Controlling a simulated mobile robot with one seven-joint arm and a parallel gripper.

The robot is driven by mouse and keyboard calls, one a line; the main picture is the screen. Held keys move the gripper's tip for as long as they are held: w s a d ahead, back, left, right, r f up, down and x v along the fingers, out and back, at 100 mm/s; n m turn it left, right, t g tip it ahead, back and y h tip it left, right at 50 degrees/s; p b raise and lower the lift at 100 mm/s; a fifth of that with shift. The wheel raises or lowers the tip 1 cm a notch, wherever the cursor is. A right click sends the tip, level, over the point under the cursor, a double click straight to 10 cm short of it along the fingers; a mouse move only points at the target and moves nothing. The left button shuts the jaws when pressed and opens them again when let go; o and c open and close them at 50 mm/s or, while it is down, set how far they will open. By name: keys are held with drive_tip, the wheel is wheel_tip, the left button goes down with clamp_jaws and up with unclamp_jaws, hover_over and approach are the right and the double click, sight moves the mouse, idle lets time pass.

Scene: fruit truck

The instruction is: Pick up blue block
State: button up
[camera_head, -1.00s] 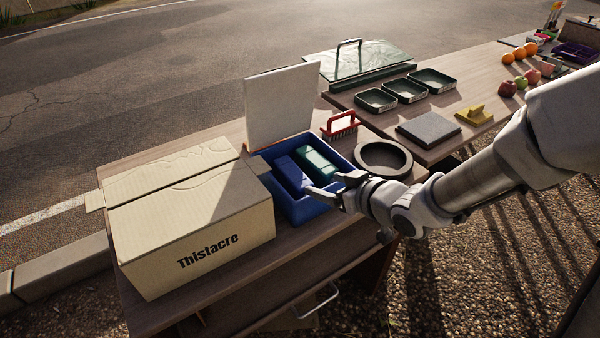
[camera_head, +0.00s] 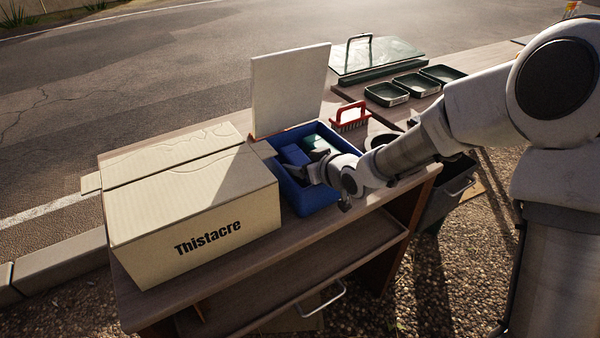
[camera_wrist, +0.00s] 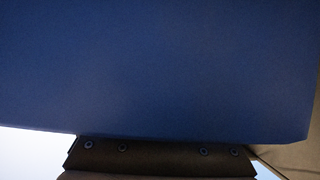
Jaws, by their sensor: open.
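The blue block (camera_head: 294,154) lies in the blue bin (camera_head: 315,203), left of a green block (camera_head: 316,142). My gripper (camera_head: 299,171) reaches into the bin from the right, at the near end of the blue block. It is open, and its wrist hides part of the bin and of both blocks. In the wrist view a large blue surface (camera_wrist: 160,65) fills most of the picture, with a dark finger part (camera_wrist: 162,157) below it. I cannot tell whether that surface is the block or the bin wall.
A cardboard box (camera_head: 190,215) stands close on the left. A white board (camera_head: 290,90) rises behind the bin. A red-handled brush (camera_head: 350,117) is at the back right. Several dark trays (camera_head: 387,94) lie on the far table.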

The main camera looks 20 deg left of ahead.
drive_tip(key=shift+w+a+f, duration=0.15)
clamp_jaws()
idle(0.4)
drive_tip(key=shift+r, duration=0.2)
